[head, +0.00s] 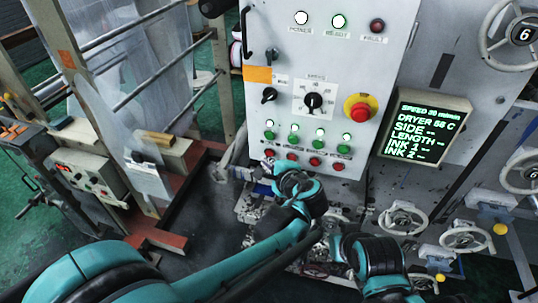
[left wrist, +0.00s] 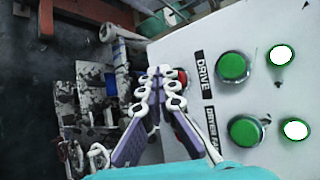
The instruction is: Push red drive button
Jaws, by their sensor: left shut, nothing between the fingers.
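The control panel (head: 318,75) has a row of green buttons above a row of red ones. The red drive button (head: 269,152) is at the left end of the lower row. My left gripper (head: 268,165) is shut and empty, its fingertips close to that button. In the left wrist view the closed fingers (left wrist: 165,82) reach up beside the DRIVE label and cover most of the red drive button (left wrist: 182,77). I cannot tell whether they touch it. The green drive button (left wrist: 232,67) is clear of the fingers. My right gripper is out of view.
A red emergency knob on a yellow base (head: 361,111) and a green-text display (head: 426,128) are right of the buttons. Handwheels (head: 403,219) stand at lower right. Rollers and clear film (head: 125,55) are at left. Machine parts (left wrist: 97,95) lie left of the panel edge.

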